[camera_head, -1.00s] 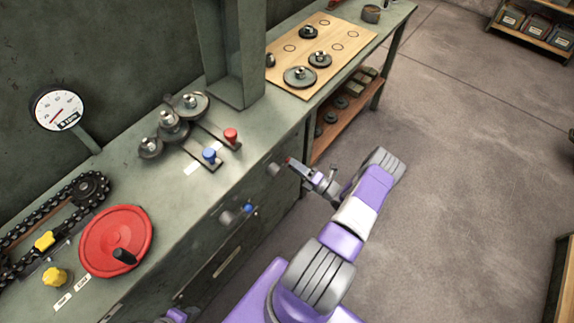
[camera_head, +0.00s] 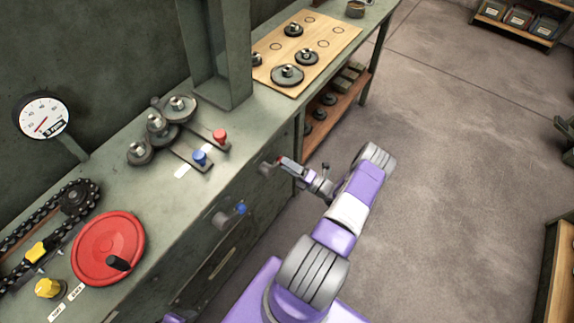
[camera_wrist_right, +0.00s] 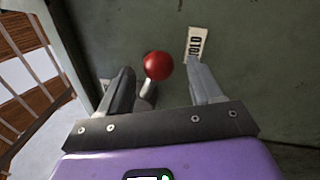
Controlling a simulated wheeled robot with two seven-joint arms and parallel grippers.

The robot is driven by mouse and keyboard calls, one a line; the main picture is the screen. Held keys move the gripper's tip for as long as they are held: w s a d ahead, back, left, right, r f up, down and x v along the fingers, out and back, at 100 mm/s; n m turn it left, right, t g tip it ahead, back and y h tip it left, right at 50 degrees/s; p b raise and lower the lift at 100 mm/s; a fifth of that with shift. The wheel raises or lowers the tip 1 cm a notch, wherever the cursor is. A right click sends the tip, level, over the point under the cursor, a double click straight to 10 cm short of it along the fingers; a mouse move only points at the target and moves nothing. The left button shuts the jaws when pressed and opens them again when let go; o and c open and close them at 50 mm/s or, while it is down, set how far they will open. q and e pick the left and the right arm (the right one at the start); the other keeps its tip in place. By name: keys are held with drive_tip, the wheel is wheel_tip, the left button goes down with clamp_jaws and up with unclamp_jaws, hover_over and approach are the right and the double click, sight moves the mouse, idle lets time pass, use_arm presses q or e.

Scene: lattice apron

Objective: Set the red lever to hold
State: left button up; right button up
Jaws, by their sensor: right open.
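The red lever's ball knob (camera_wrist_right: 158,66) shows in the right wrist view, with a grey shaft below it. It lies between the two fingers of my right gripper (camera_wrist_right: 163,82), which is open. The knob is nearer the left finger; contact cannot be told. A white HOLD label (camera_wrist_right: 197,43) is on the green panel, right of and above the knob. In the head view, my right gripper (camera_head: 283,164) is at the cabinet front, largely hiding the red lever. My left gripper is not in view.
A blue-knobbed lever (camera_head: 240,209) is on the cabinet front, left of my right gripper. On the bench top are a red knob (camera_head: 219,136), a blue knob (camera_head: 200,157), a red handwheel (camera_head: 107,248) and gears (camera_head: 158,126).

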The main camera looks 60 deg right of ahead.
drive_tip(key=s+f, duration=0.1)
drive_tip(key=s, duration=0.6)
drive_tip(key=shift+d+f+p, duration=0.15)
drive_tip(key=shift+d+p, duration=0.05)
drive_tip(key=shift+p, duration=0.15)
